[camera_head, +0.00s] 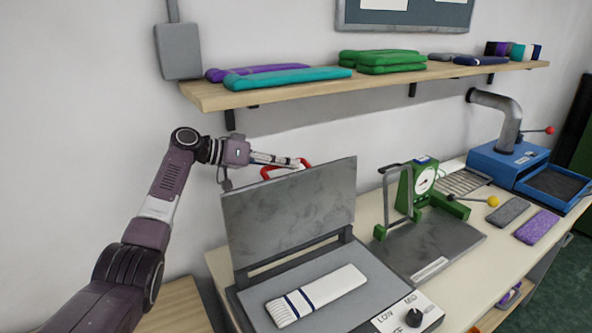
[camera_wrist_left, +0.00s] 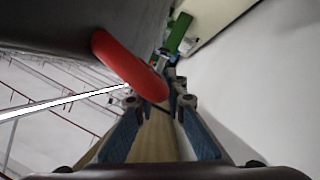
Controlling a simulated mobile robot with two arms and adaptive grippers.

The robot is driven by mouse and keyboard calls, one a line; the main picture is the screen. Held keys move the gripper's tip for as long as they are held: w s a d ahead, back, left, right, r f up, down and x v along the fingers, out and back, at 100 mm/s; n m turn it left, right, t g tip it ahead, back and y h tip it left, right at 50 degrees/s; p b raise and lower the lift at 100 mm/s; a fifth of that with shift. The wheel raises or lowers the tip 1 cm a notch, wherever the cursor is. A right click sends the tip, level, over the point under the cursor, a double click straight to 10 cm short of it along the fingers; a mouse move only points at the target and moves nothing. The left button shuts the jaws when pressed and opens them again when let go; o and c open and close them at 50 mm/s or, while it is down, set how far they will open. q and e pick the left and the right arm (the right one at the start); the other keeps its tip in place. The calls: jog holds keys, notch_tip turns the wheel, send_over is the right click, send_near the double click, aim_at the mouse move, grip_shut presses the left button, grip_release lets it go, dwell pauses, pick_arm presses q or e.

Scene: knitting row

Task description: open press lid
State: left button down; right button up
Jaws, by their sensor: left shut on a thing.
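The press (camera_head: 240,303) stands on the bench with its grey lid (camera_head: 290,212) raised nearly upright, leaning slightly back. A white knitted piece with dark blue stripes (camera_head: 318,293) lies flat on the lower plate. The red lid handle (camera_head: 269,172) shows behind the lid's top edge; it also shows large in the left wrist view (camera_wrist_left: 128,65). My left gripper (camera_head: 291,162) is at the handle, behind the top of the lid, shut on it. In the left wrist view its blue-padded fingers (camera_wrist_left: 158,103) are at the handle's end. My right gripper is not in view.
A control panel with a black knob (camera_head: 414,317) is at the press's front right. A green gauge device (camera_head: 422,185) stands to the right, with a blue machine (camera_head: 508,163) beyond. A wooden shelf (camera_head: 370,84) with folded knits hangs above the lid.

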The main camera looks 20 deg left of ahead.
pick_arm(q)
jog(key=shift+w+a+f+b, duration=0.45)
jog(key=shift+w+a+b, duration=0.15)
jog(key=shift+a, duration=0.2)
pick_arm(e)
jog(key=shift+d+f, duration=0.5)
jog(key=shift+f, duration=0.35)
pick_arm(q)
jog(key=c, duration=2.2)
grip_release()
jog(key=shift+w, duration=0.1)
jog(key=shift+o, duration=1.2)
jog(key=shift+w+a+f, duration=0.1)
jog(key=shift+a, duration=0.05)
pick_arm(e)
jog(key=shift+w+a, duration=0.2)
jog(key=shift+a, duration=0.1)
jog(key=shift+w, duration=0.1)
